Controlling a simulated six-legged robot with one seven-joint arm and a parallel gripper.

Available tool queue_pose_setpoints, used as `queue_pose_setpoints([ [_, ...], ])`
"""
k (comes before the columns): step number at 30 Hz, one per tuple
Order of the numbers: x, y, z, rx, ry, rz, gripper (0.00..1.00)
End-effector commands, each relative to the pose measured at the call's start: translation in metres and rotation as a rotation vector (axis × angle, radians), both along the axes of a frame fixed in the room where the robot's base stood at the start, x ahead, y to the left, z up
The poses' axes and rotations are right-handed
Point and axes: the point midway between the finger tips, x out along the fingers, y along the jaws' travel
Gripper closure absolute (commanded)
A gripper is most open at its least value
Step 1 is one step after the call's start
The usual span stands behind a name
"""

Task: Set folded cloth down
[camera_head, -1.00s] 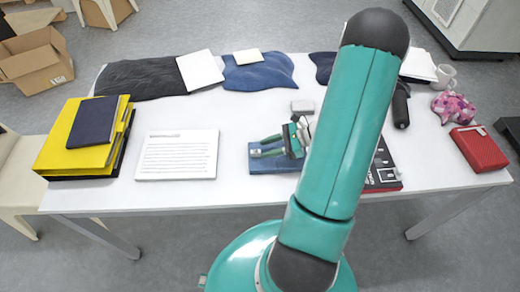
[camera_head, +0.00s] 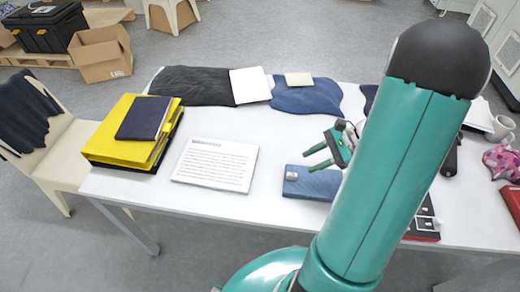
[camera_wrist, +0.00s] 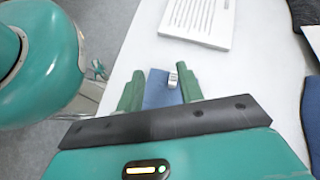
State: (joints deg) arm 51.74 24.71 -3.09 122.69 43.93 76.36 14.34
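A flat blue rectangle, which looks like the folded cloth (camera_head: 312,184), lies on the white table right of a printed sheet. A small grey-white piece (camera_head: 292,175) rests on its left end. My gripper (camera_head: 315,157) is just above and behind the cloth in the head view, its two green fingers apart and pointing left. In the wrist view, the cloth (camera_wrist: 158,88) shows between and beyond the open fingers (camera_wrist: 160,78), with nothing gripped. My arm hides the cloth's right end in the head view.
The printed sheet (camera_head: 215,164) lies left of the cloth; a yellow binder (camera_head: 110,147) with a dark book (camera_head: 143,118) is farther left. Dark and blue cloths (camera_head: 306,98) lie along the back edge. A mug (camera_head: 501,128) and a pink patterned item (camera_head: 503,160) are at right.

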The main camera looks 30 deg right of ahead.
Motion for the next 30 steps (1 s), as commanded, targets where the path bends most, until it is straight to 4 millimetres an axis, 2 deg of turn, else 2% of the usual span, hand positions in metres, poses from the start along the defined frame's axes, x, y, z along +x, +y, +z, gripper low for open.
queue_pose_setpoints([
  [1, 0.005, 0.016, 0.016, -0.071, -0.026, 0.085, 0.63],
  [6, 0.007, 0.063, 0.055, -0.298, -0.113, 0.355, 0.63],
  [15, -0.006, 0.132, 0.116, -0.699, -0.34, 0.8, 0.63],
  [24, -0.03, 0.184, 0.171, -1.093, -0.657, 1.173, 0.63],
  [30, -0.043, 0.203, 0.195, -1.276, -0.825, 1.309, 0.63],
])
